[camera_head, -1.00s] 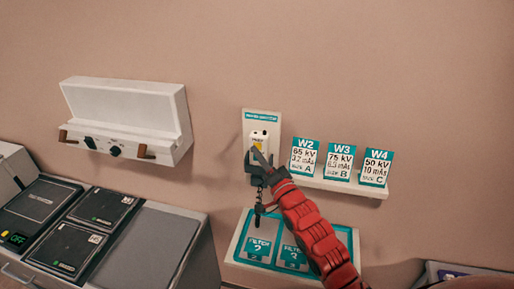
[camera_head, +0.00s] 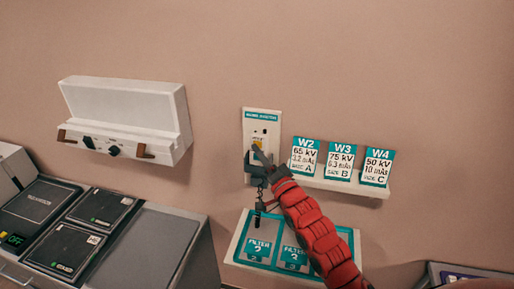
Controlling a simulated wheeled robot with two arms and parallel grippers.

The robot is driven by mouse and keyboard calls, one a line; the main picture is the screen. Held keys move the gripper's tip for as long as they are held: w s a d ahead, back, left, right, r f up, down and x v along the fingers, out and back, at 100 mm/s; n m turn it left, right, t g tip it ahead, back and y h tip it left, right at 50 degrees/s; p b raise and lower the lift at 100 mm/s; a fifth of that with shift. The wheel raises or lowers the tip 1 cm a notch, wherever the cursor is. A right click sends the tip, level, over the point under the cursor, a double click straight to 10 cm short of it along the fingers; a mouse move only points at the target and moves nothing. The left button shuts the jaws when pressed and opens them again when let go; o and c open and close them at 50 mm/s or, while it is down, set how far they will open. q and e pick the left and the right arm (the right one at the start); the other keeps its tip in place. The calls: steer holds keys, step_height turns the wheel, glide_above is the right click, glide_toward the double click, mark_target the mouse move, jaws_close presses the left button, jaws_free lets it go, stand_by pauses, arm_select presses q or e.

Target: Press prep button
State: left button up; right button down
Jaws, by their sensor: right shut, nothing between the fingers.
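A white wall panel (camera_head: 262,117) with a teal header strip hangs left of the card shelf. A small yellow button (camera_head: 257,146) shows low on its face, partly covered by my gripper. Its label is too small to read. My right gripper (camera_head: 258,158) is shut and empty, with its dark fingertips at the panel just by the yellow button. I cannot tell whether they touch it. The red right arm comes up from the lower right. My left gripper is not in view.
A shelf (camera_head: 335,186) holds cards W2, W3 and W4 right of the panel. A teal-framed tray (camera_head: 238,243) with filter plates is below, partly behind my arm. A white wall box (camera_head: 125,110) with brown handles is left, above a grey cabinet (camera_head: 160,248) with dark plates.

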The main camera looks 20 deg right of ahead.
steer(key=shift+w+d, duration=0.1)
stand_by(0.6)
steer(key=shift+s+a+p, duration=0.55)
steer(key=shift+s+p, duration=0.1)
steer(key=shift+s, duration=0.15)
steer(key=s+a+p, duration=0.1)
steer(key=s, duration=0.1)
steer(key=s+a+p, duration=0.1)
steer(key=s, duration=0.1)
steer(key=shift+a+p, duration=0.3)
steer(key=shift+a, duration=0.05)
